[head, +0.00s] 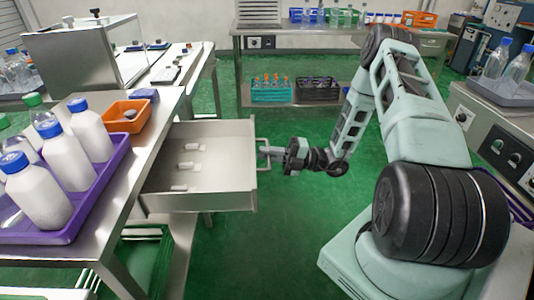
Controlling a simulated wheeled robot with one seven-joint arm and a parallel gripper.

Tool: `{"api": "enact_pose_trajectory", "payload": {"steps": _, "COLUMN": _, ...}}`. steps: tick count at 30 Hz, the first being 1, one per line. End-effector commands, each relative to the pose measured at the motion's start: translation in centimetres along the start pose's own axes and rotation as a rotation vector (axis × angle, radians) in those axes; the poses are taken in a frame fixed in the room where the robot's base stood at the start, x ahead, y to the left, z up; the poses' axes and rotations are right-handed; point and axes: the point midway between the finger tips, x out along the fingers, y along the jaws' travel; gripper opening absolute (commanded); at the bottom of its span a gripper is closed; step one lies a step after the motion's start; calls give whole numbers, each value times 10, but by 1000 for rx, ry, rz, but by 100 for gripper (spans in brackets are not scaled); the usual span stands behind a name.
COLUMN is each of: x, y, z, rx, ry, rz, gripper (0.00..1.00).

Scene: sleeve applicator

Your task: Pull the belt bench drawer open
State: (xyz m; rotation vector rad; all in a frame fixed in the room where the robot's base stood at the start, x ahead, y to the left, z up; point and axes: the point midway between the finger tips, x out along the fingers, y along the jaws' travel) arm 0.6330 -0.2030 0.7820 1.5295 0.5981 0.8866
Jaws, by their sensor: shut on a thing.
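The belt bench drawer (199,200) is a grey metal box that stands well out from the left bench. A few small white cylinders (179,187) lie inside it. Its bar handle (264,166) is on the right-hand front face. My gripper (268,152) reaches in from the right and is shut on the drawer handle. The fingertips are small in this view, and the exact contact is hard to make out.
The left bench (122,190) carries a purple tray (75,228) of white bottles with blue caps and an orange bin (125,122). A back bench (300,27) holds crates and bottles. The right counter (495,115) has a bottle tray. Green floor is clear around the drawer's front.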

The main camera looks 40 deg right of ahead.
Motion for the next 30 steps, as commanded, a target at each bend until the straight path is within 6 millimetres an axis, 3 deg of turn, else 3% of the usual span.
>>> {"api": "enact_pose_trajectory", "payload": {"steps": 1, "x": 0, "y": -1, "z": 0, "rx": 0, "ry": 0, "rz": -2, "gripper": 16}}
{"api": "enact_pose_trajectory", "payload": {"steps": 2, "x": 0, "y": 0, "z": 0, "rx": 0, "ry": 0, "rz": -2, "gripper": 24}}
{"api": "enact_pose_trajectory", "payload": {"steps": 14, "x": -7, "y": -1, "z": 1, "rx": -1, "ry": -2, "rz": -2, "gripper": 25}}
{"api": "enact_pose_trajectory", "payload": {"steps": 20, "x": -42, "y": -1, "z": 2, "rx": -2, "ry": -6, "rz": -2, "gripper": 25}}
{"api": "enact_pose_trajectory", "payload": {"steps": 30, "x": -122, "y": -2, "z": 0, "rx": -1, "ry": -4, "rz": -3, "gripper": 25}}
